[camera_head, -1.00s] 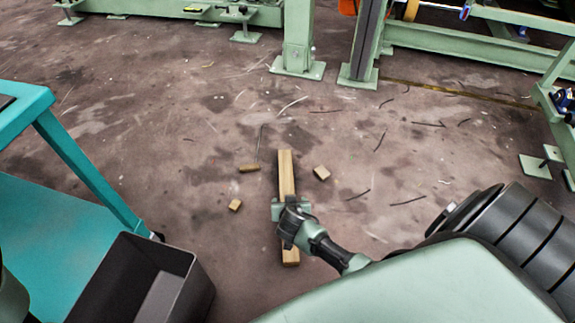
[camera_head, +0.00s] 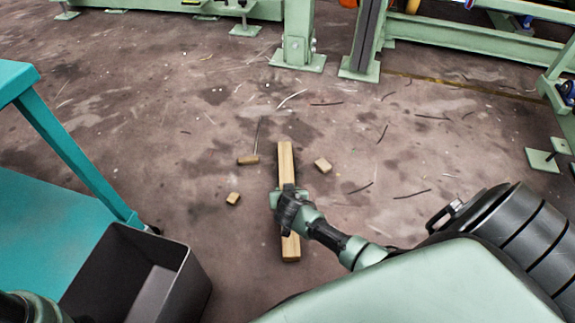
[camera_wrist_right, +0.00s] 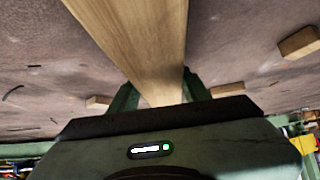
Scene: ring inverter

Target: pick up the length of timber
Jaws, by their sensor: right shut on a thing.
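The length of timber (camera_head: 286,165) is a long pale wooden bar in the middle of the head view, pointing away from me. My right gripper (camera_head: 289,198) is shut on it near its middle, and the gripper's body hides part of it. In the right wrist view the timber (camera_wrist_right: 135,35) runs between the two green fingers (camera_wrist_right: 160,98). I cannot tell whether the timber touches the floor. At the lower left edge of the head view a part of my left arm shows, but its gripper does not.
Small wood offcuts (camera_head: 248,160) (camera_head: 233,198) (camera_head: 323,165) lie around the timber. A dark open bin (camera_head: 180,290) and a teal cart (camera_head: 75,150) stand at the left. Green machine frames (camera_head: 297,35) stand at the back. Thin dark scraps litter the floor at the right.

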